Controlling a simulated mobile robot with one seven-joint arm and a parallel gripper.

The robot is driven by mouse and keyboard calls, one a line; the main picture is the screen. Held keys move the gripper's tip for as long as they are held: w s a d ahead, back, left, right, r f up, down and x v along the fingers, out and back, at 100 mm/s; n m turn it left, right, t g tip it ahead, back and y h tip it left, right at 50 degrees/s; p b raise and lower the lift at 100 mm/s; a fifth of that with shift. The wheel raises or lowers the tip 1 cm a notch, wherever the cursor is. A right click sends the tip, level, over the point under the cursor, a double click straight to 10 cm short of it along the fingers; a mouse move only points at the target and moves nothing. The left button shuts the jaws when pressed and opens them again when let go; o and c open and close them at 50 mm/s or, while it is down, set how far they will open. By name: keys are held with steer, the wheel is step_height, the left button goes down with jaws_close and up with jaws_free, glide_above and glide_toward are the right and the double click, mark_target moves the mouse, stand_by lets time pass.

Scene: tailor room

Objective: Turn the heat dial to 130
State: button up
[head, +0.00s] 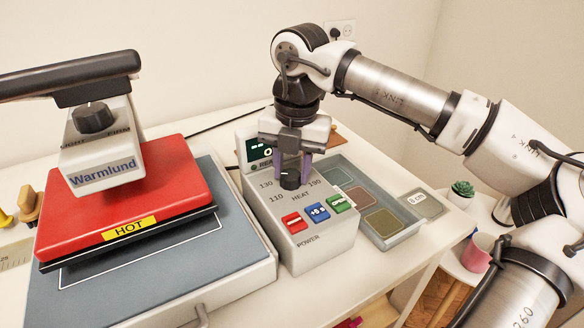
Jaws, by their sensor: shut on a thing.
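The heat dial (290,181) is a dark knob on the top of the grey control box (308,252). The dial's pointer is too small and too covered to read. Behind the fingers, a dark display (259,152) with green digits is partly hidden by my gripper. Below the dial are red, blue and green buttons and the word POWER.
A red heat press (130,200) marked HOT stands at the left, with a grey base (235,290) close to the control box. A grey tray (402,232) with coloured squares lies at the right. A pink cup (478,252) and a small plant (462,190) stand beyond the table's right edge.

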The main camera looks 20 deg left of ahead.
mark_target(297, 174)
steer(key=o, duration=1)
steer(key=shift+r, duration=0.15)
step_height(297, 174, up, 14)
steer(key=shift+d+f, duration=0.2)
steer(key=shift+d, duration=0.2)
